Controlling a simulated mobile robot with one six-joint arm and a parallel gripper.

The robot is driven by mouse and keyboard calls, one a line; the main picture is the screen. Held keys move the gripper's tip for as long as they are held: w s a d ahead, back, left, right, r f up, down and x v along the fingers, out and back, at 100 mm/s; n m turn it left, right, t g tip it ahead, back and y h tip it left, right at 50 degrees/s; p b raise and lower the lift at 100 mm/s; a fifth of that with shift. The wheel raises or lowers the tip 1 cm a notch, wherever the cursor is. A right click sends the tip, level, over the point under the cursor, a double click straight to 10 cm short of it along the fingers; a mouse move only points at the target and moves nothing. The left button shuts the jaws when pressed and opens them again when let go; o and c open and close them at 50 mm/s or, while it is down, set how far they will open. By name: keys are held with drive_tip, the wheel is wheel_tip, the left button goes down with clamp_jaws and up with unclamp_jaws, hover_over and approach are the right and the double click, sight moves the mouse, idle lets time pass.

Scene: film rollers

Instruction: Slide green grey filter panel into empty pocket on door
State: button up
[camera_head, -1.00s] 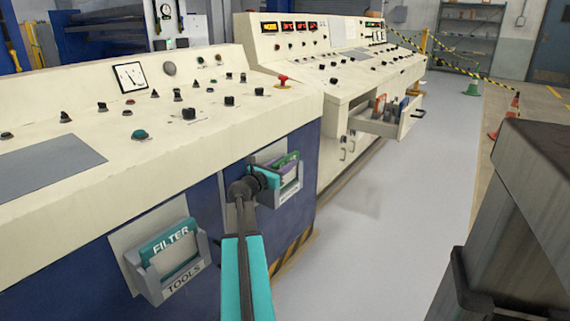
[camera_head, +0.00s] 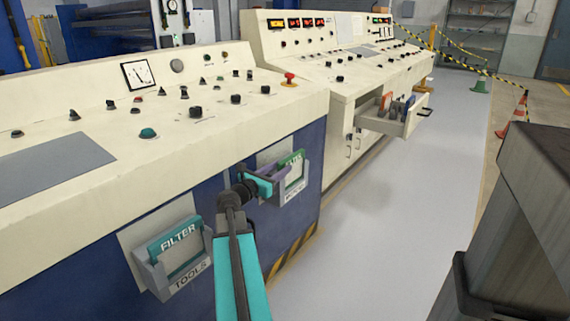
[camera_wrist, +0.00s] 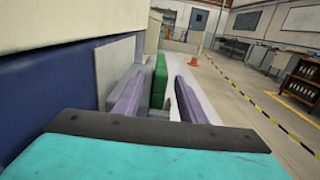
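A green panel (camera_head: 291,161) with pale lettering stands in the right grey pocket (camera_head: 294,186) on the blue cabinet front. Its top shows above the pocket's front. My gripper (camera_head: 272,174) is at the left side of this pocket, with a purple finger partly in front of it. In the wrist view, my gripper (camera_wrist: 160,84) has its two purple fingers spread. The green panel (camera_wrist: 160,80) shows between them, with gaps on both sides. A teal panel (camera_head: 174,240) marked FILTER stands in the left grey pocket (camera_head: 180,279) marked TOOLS.
The cream control console (camera_head: 230,125) overhangs the pockets, with knobs on top. An open drawer (camera_head: 412,120) sticks out farther back. The grey floor (camera_head: 385,235) beside the cabinet is clear. A dark post-like object (camera_head: 530,220) stands at the right.

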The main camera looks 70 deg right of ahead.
drive_tip(key=shift+p+v, duration=0.4)
drive_tip(key=shift+v, duration=1.95)
drive_tip(key=shift+s, duration=0.15)
